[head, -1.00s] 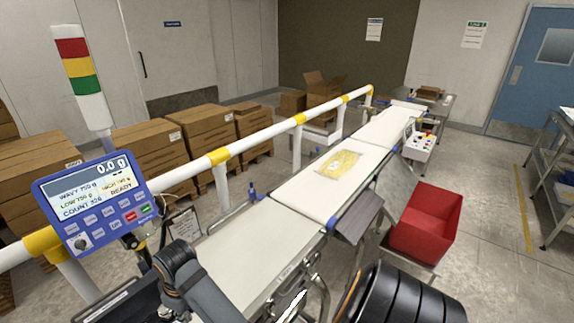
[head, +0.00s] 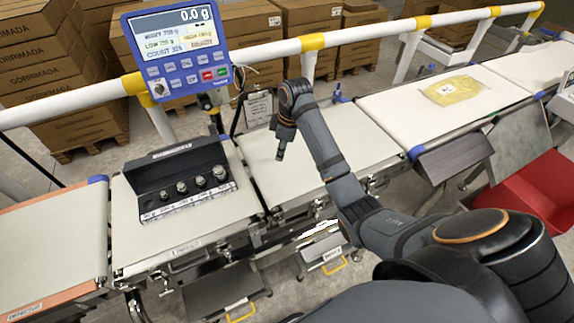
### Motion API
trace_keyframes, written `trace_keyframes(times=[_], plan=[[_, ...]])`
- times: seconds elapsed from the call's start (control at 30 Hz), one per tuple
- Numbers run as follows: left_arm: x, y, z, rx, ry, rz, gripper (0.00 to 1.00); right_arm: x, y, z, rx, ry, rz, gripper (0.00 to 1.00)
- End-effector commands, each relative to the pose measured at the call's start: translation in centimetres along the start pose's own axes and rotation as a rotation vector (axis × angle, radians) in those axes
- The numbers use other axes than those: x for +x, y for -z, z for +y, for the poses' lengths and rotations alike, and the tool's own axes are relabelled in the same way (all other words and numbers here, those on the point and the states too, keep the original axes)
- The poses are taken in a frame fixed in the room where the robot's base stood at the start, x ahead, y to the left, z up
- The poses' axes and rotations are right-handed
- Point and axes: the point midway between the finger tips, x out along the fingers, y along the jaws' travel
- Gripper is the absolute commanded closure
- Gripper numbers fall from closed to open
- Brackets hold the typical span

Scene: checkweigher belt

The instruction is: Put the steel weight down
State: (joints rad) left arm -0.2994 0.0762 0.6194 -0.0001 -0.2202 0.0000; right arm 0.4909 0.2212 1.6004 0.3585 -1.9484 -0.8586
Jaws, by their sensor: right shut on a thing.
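My right gripper (head: 281,150) hangs fingers-down above the middle belt section (head: 345,125), right of the weight rack. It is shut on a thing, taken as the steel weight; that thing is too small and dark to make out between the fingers. The dark weight rack (head: 150,172) stands on the belt section to the left, below the display. Several knobbed steel weights (head: 200,181) stand in a row on it, along a labelled front edge. My left gripper is not in view.
The blue display (head: 176,50) reads 0.0 g and stands behind the rack. A white rail (head: 262,47) runs behind the belts. A yellow pack (head: 452,89) lies on the right belt. A red bin (head: 535,190) is at the right. The left belt (head: 50,245) is clear.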

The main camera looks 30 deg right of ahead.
Motion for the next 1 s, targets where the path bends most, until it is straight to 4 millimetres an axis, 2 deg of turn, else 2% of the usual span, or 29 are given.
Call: trace_keyframes(times=[0.03,0.2,0.37,0.6,0.97,1.0], plan=[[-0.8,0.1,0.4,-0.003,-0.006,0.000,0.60,0.3,-0.3,0.6,0.002,0.004,-0.003,1.00],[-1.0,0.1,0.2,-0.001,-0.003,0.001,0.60,2.0,-0.9,1.9,0.001,0.001,0.000,1.00],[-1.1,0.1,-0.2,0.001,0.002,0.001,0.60,2.5,-1.1,2.3,0.001,0.000,-0.001,1.00],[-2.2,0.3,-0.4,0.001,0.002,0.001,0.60,5.6,-1.7,2.4,0.000,0.001,-0.001,1.00],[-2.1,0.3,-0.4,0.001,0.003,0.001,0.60,6.2,-1.9,2.4,0.000,0.000,-0.001,1.00],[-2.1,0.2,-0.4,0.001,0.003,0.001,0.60,6.1,-1.9,2.4,0.000,0.000,-0.001,0.79]])
